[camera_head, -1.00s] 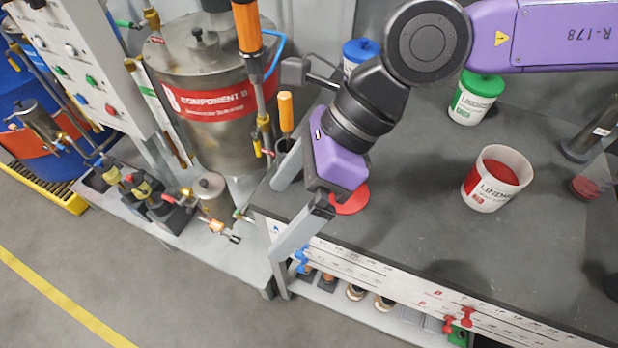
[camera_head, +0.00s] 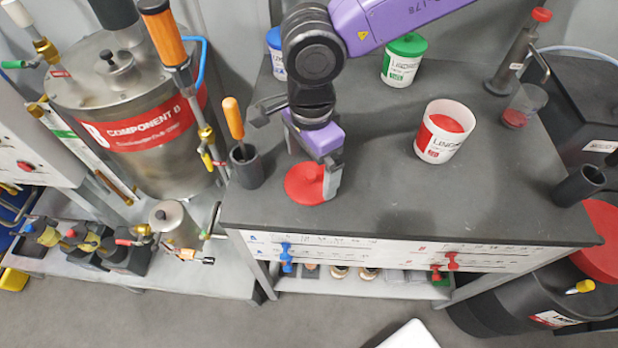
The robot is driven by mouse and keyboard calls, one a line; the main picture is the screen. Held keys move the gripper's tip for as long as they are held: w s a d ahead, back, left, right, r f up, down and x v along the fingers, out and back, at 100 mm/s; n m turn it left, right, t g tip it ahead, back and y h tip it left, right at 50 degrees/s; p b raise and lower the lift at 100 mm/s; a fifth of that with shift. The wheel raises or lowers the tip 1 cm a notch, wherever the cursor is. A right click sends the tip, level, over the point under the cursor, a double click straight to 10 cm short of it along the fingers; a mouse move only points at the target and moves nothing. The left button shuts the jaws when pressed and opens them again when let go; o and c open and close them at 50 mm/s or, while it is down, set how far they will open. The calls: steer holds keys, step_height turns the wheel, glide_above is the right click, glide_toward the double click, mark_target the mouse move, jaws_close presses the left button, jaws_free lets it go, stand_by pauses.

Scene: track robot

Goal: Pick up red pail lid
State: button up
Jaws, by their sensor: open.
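The red pail lid (camera_head: 303,184) lies flat on the dark bench top near its front left part, with a small knob at its middle. My gripper (camera_head: 308,160) is open and low over the lid. One finger stands at the lid's right edge; the other is hidden or hard to make out behind the lid. I cannot tell whether the fingers touch it. The white pail with a red label (camera_head: 436,148) stands open to the right, with red contents showing inside.
A blue-lidded pail (camera_head: 274,62) and a green-lidded pail (camera_head: 402,68) stand at the back. A dark holder with an orange-handled tool (camera_head: 247,167) is left of the lid. A clear cup (camera_head: 521,106) stands at right. The front middle of the bench (camera_head: 380,215) is clear.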

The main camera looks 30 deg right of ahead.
mark_target(312, 173)
steer(key=shift+d+f, duration=0.1)
steer(key=shift+f, duration=1.4)
steer(key=shift+c, duration=0.4)
steer(key=c, duration=1)
steer(key=shift+r, duration=0.1)
